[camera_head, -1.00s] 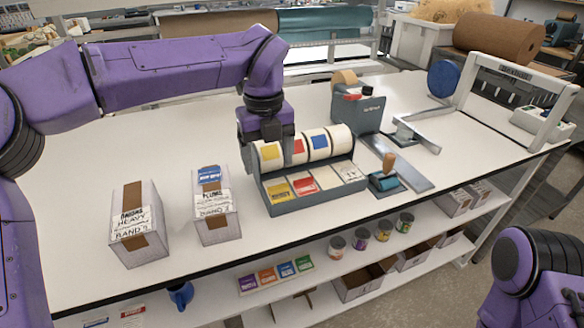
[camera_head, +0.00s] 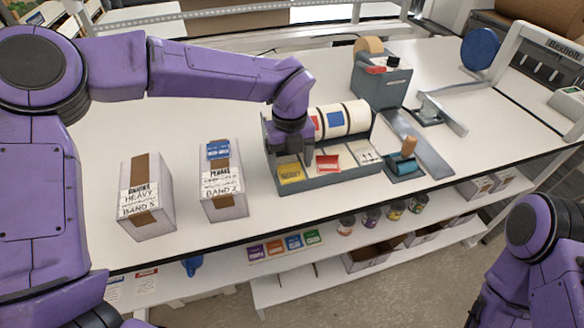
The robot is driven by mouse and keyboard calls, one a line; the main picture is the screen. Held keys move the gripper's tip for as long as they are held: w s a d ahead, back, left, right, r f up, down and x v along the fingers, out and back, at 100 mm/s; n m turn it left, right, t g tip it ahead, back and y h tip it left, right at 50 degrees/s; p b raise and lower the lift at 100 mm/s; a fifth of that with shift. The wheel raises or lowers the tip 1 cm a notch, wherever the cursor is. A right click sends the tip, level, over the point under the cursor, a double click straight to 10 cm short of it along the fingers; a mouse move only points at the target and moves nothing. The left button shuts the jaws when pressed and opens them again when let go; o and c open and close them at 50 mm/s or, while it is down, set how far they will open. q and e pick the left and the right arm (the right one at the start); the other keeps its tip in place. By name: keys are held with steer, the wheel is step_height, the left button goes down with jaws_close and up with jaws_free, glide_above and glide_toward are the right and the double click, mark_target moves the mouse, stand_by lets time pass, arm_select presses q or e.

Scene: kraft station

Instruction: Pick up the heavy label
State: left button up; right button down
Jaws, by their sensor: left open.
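A grey label dispenser (camera_head: 325,182) stands near the table's front edge. It has label rolls (camera_head: 345,118) at the back and label slots along its front. The yellow heavy label (camera_head: 290,173) lies in its leftmost front slot, with a red label (camera_head: 328,162) to its right. My left gripper (camera_head: 290,155) is open and points down, just above and behind the yellow label. My arm hides the leftmost roll, and I cannot tell whether the fingers touch the label. My right arm shows at the lower right, but its gripper is out of view.
Two boxes stand left of the dispenser, one marked heavy (camera_head: 147,200) and one with a blue label (camera_head: 222,182). A roller tool (camera_head: 404,160) and a grey tape machine (camera_head: 380,85) stand to the right.

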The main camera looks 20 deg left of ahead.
arm_select(q)
steer(key=shift+s+r, duration=0.2)
steer(key=shift+s, duration=0.15)
steer(key=shift+c, duration=0.6)
steer(key=c, duration=0.5)
steer(key=shift+w+f, duration=0.1)
steer(key=c, duration=0.5)
